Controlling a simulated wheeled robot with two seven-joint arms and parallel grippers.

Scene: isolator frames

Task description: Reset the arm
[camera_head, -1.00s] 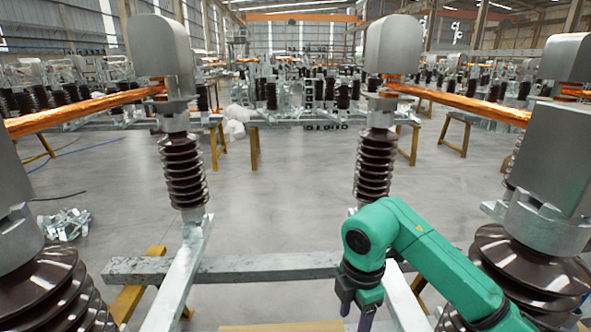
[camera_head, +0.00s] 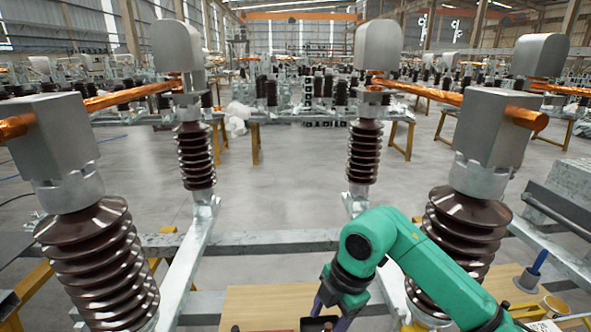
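My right arm (camera_head: 415,262) is green and comes in from the lower right. Its gripper (camera_head: 330,315) points down at the bottom edge, in front of a light wooden board (camera_head: 262,300). Two dark bluish fingers show, and a small dark object (camera_head: 318,325) lies by their tips. The picture's edge cuts this off, so I cannot tell whether the fingers hold it. My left arm and gripper are out of view.
Brown ribbed insulators with grey caps stand close on the left (camera_head: 95,255) and right (camera_head: 462,235), with two more behind. Copper bars (camera_head: 130,95) join the caps. Grey steel beams (camera_head: 265,240) cross below. A blue-handled tool (camera_head: 539,262) stands at the lower right. Open floor lies beyond.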

